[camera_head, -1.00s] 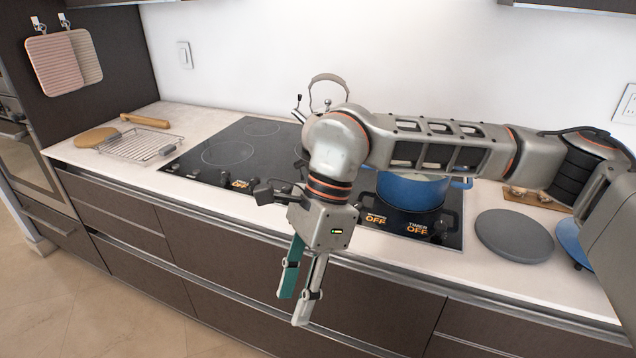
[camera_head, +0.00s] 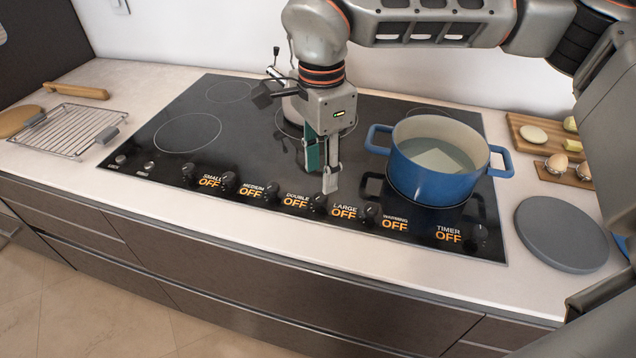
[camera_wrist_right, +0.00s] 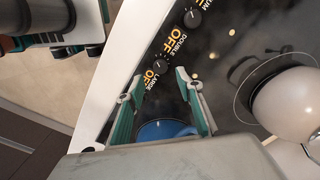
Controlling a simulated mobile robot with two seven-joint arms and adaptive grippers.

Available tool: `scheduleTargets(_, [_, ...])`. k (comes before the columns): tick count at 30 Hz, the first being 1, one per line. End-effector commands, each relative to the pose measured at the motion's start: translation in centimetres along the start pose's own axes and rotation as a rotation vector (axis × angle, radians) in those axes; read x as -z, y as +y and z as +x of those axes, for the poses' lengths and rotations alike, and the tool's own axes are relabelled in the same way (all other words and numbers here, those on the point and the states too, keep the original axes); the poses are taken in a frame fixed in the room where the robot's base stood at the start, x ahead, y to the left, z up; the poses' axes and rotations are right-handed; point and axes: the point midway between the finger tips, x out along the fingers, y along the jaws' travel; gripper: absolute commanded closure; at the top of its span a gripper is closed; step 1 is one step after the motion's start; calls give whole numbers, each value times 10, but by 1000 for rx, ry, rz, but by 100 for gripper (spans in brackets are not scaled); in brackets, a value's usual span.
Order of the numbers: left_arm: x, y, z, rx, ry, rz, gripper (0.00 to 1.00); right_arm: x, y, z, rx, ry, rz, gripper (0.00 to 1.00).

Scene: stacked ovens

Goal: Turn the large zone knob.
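The large zone knob (camera_head: 319,203) is a small dark knob on the front strip of the black cooktop (camera_head: 160,168). It sits just left of the orange LARGE OFF label and also shows in the right wrist view (camera_wrist_right: 160,66). My right gripper (camera_head: 322,181) points down just above and behind this knob, open and empty, with its fingers apart in the right wrist view (camera_wrist_right: 156,95). No contact with the knob shows. A grey and teal part, likely my left gripper (camera_wrist_right: 50,28), shows at the upper left of the right wrist view; its opening is unclear.
A blue pot (camera_head: 430,175) stands right of my right gripper. A kettle (camera_head: 290,105) is partly hidden behind it. Similar knobs line the strip on both sides. A grey round lid (camera_head: 560,235) and a wooden board (camera_head: 545,130) lie at the right, a wire rack (camera_head: 70,130) at the left.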

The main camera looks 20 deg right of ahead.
Motion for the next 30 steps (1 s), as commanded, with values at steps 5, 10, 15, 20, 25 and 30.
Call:
scheduleTargets(5, [-2, 1, 0, -1, -2, 0, 64, 0, 1, 31, -4, 0, 0, 64])
scheduleTargets(10, [3, 0, 0, 1, 8, 2, 64, 0, 1, 50, -2, -1, -1, 64])
scheduleTargets(15, [10, -2, 1, 4, 20, 3, 64, 0, 1, 58, -1, -1, 0, 64])
scheduleTargets(20, [11, -2, 1, 4, 21, 3, 64, 0, 0, 58, -1, -1, 0, 64])
scheduleTargets(25, [9, -2, 2, 4, 17, 3, 64, 0, 0, 58, 0, -1, 0, 87])
scheduleTargets(30, [6, -2, 2, 3, 13, 3, 64, 0, 0, 58, -1, -1, 0, 100])
